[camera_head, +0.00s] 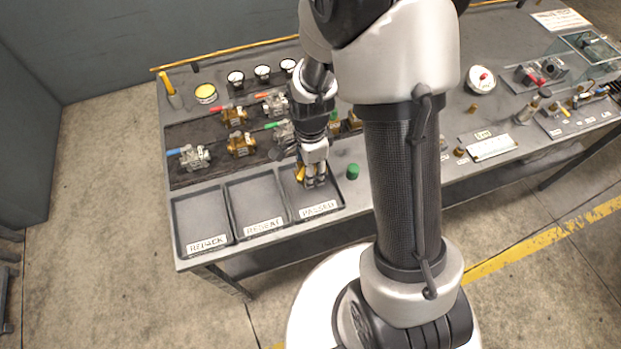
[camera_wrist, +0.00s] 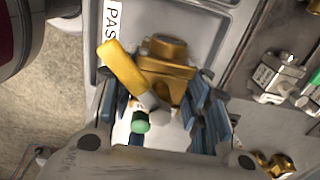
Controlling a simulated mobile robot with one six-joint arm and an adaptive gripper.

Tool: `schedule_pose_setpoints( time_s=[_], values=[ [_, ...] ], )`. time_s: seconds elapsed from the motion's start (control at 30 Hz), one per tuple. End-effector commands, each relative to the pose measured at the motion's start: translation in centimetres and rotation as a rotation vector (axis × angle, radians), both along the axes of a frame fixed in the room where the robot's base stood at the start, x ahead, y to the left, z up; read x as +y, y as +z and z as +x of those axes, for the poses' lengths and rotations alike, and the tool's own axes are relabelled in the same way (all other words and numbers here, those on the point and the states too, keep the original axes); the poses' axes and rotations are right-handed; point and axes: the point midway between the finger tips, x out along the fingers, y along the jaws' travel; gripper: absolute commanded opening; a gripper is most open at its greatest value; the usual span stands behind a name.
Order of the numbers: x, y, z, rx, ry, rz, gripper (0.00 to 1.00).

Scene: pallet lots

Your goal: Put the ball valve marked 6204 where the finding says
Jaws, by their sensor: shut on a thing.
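My gripper (camera_head: 316,172) is shut on a brass ball valve with a yellow lever; the wrist view shows this valve (camera_wrist: 168,68) between the blue finger pads of the gripper (camera_wrist: 162,105). Its lever (camera_wrist: 122,68) points up and left there. No number 6204 is legible on it. The gripper and valve are over the right tray, labelled PASSED (camera_head: 319,209). I cannot tell whether the valve touches the tray floor. Left of it are an empty tray with a label that looks like RESEAT (camera_head: 263,227) and an empty one that looks like REPACK (camera_head: 207,244).
Several other valves stand on a dark mat, including a blue-handled one (camera_head: 194,157) and a brass one (camera_head: 241,144). A green cap (camera_head: 352,171) is on the bench right of the PASSED tray. Gauges and a yellow tin (camera_head: 205,93) stand behind.

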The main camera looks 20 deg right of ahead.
Motion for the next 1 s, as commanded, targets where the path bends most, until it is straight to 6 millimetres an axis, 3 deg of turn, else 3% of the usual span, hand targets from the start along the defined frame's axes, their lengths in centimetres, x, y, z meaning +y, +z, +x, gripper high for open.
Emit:
schedule_pose_setpoints(
  time_s=[0.37, 0.77, 0.8, 1.0],
  values=[
    [0.0, -4.2, 0.0, 0.000, 0.000, 0.000, 0.00],
    [0.0, -4.7, 0.1, -0.001, 0.000, 0.000, 0.00],
    [0.0, -4.7, 0.0, 0.000, 0.000, 0.000, 0.44],
    [0.0, -4.6, 0.0, 0.000, 0.000, 0.000, 0.58]
  ],
)
